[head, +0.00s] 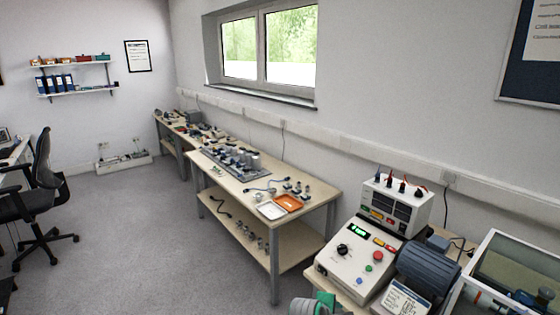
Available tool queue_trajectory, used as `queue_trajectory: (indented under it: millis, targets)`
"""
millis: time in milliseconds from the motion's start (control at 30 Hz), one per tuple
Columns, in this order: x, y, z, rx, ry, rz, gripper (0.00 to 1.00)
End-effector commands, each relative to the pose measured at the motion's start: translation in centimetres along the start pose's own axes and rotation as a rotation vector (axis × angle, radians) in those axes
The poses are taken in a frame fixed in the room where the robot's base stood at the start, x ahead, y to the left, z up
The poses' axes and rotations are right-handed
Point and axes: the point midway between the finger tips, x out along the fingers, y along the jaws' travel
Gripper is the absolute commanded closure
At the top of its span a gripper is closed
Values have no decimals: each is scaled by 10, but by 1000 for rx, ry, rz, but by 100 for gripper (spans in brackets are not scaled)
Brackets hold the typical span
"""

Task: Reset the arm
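I cannot make out my arm or my gripper in the head view. A grey and green object (325,300) is cut off by the bottom edge, in front of the control unit, and I cannot tell what it is. The control unit (352,262) has a green display, a black knob and red and green buttons. A meter box (398,208) with several probes on top stands behind it. A dark blue cylindrical housing (428,268) sits to its right.
A long workbench (318,205) with a lower shelf runs along the window wall, bearing parts, a white tray (271,210) and an orange tray (288,203). A clear-topped case (515,270) stands at right. An office chair (42,190) is at left. The grey floor (140,240) between is clear.

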Motion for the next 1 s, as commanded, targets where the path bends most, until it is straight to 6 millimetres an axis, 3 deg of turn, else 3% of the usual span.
queue_trajectory:
  millis: [33,200,467,767,1000]
  targets:
    - [7,-21,-2,20,7,16,51]
    - [18,-75,-9,109,48,88,51]
    - [12,-156,-16,258,146,180,51]
    - [-25,-243,-20,456,297,245,51]
    - [-75,-304,-15,635,434,264,51]
